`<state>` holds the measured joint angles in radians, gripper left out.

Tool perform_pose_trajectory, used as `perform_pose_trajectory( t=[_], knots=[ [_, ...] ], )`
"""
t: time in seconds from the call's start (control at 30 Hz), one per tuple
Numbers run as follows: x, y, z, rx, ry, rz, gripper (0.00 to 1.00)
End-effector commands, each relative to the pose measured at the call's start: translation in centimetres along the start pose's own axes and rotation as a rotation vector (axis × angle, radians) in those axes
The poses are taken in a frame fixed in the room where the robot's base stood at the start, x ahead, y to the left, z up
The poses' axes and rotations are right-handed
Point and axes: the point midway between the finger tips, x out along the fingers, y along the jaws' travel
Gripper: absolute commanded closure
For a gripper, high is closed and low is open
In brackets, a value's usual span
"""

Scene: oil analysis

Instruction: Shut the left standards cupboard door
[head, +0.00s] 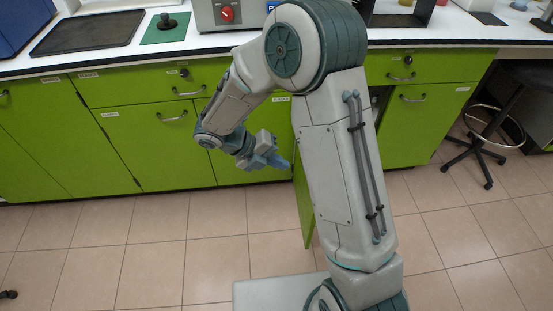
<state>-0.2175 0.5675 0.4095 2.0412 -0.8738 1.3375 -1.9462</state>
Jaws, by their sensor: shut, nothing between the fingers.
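A green cupboard door (304,205) stands open, swung out from the cabinet front towards me, and shows nearly edge-on. My arm hides much of it and most of the opening behind. I take it for the left standards cupboard door, but I can read no label on it. My gripper (284,163) is shut and empty, just left of the open door's upper part. I cannot tell whether it touches the door.
A shut green door (425,125) is right of the opening. Shut green doors and drawers with handles line the left. The white worktop (235,42) above carries a tray (90,32) and an instrument (222,14). A wheeled stool (485,140) stands at right. The tiled floor (160,245) at left is mostly clear.

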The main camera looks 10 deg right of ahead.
Motion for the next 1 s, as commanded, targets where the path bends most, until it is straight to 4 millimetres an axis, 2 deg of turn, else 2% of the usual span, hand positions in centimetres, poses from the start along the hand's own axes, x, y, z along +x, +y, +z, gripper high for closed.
perform_pose_trajectory(
  t=[0.03, 0.2, 0.27, 0.4, 0.6, 1.0],
  knots=[
    [1.5, 0.2, -0.1, 0.001, 0.004, -0.002, 1.00],
    [5.2, 0.2, -0.1, 0.001, 0.004, -0.002, 1.00],
    [6.2, 0.2, -0.1, 0.002, 0.004, 0.000, 1.00],
    [7.6, -1.6, 0.0, 0.006, 0.001, 0.000, 1.00],
    [8.5, -2.7, -0.1, 0.003, 0.001, -0.001, 1.00],
    [8.6, -2.9, 0.0, 0.002, 0.000, 0.000, 1.00]
  ],
)
